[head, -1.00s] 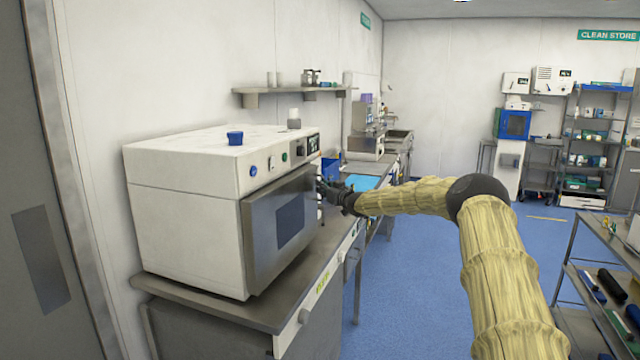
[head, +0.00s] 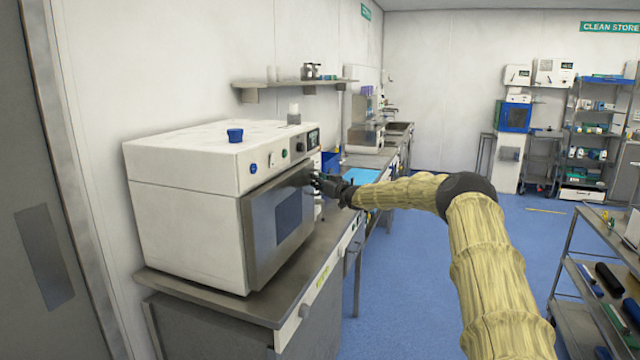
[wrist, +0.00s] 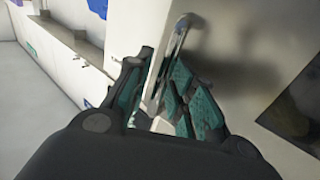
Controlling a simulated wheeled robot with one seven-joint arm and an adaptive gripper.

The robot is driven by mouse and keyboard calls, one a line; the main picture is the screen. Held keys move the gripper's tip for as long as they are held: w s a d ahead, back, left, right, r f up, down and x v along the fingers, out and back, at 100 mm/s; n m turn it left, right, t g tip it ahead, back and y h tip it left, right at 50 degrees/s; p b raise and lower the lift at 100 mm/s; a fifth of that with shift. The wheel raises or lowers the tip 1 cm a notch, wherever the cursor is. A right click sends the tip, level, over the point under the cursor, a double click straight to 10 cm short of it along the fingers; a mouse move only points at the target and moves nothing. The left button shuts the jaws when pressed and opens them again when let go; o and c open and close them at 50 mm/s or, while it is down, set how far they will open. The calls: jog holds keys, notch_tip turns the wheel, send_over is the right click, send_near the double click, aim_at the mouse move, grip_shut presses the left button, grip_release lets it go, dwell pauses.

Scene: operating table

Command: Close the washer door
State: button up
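The washer is a white box (head: 185,210) on the counter at left in the head view. Its grey door (head: 262,255) with a dark window stands at the front face; a narrow gap or step shows along its near edge, and I cannot tell if it is fully flush. My gripper (head: 316,182) is at the door's far upper edge. In the wrist view a metal bar handle (wrist: 181,38) runs down between my gripper's teal-padded fingers (wrist: 160,75). The fingers are drawn partway together; whether they clamp the handle is unclear.
A grey counter (head: 285,305) runs away along the wall, with a blue tray (head: 361,176) beyond my gripper. A shelf (head: 290,84) hangs above. Blue floor (head: 400,290) is open to the right, before a trolley at the right edge.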

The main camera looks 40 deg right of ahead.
jog(key=shift+a+f, duration=0.1)
jog(key=shift+f, duration=0.15)
jog(key=shift+s, duration=0.1)
jog(key=s, duration=1.1)
jog(key=shift+s, duration=0.3)
dwell(0.4)
jog(key=shift+a, duration=0.1)
dwell(0.3)
